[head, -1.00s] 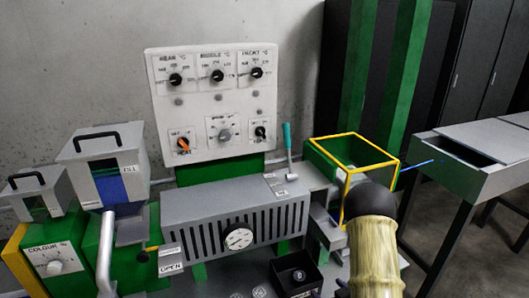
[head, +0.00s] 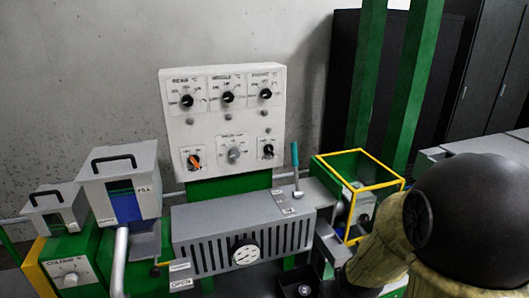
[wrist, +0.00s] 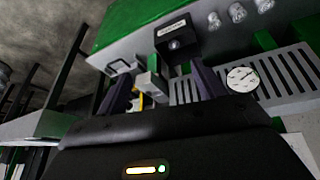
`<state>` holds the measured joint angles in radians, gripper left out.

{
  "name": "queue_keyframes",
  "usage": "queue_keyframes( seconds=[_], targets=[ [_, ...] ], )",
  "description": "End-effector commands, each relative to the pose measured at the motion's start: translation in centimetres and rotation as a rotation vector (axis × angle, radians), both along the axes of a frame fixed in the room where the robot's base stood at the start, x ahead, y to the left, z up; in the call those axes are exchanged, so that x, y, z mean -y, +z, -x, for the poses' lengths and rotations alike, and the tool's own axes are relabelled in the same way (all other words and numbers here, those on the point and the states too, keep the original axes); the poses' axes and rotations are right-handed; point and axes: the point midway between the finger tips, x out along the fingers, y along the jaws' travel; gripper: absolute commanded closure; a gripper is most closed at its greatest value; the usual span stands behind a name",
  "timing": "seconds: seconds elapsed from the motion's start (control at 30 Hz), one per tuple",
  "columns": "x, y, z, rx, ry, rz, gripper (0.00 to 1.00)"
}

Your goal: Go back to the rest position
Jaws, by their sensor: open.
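My gripper (wrist: 162,85) shows in the wrist view with its two dark fingers apart and nothing between them. Beyond the fingers are the green and grey machine and its round dial gauge (wrist: 242,79). In the head view my arm fills the lower right, and my gripper is not visible there. The blue cable is not visible in either current view; the place where a blue piece showed earlier, right of the yellow-edged guard, is now behind my arm.
The machine has a control panel (head: 222,118) with several knobs, a slotted grey cover (head: 243,228), a fill hopper (head: 118,185) at left and a yellow-edged green guard (head: 350,170) at right. A grey table (head: 470,148) stands at far right, partly hidden by my arm.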

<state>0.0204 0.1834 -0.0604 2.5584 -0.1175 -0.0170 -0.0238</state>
Motion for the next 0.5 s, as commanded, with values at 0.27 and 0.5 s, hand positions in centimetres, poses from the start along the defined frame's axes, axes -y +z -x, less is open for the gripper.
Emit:
queue_keyframes(
  seconds=[0.27, 0.5],
  targets=[
    [-2.7, 4.7, 5.4, -0.164, -0.053, -0.057, 0.31],
    [-2.8, 4.8, 5.9, -0.184, -0.057, -0.062, 0.31]
  ],
)
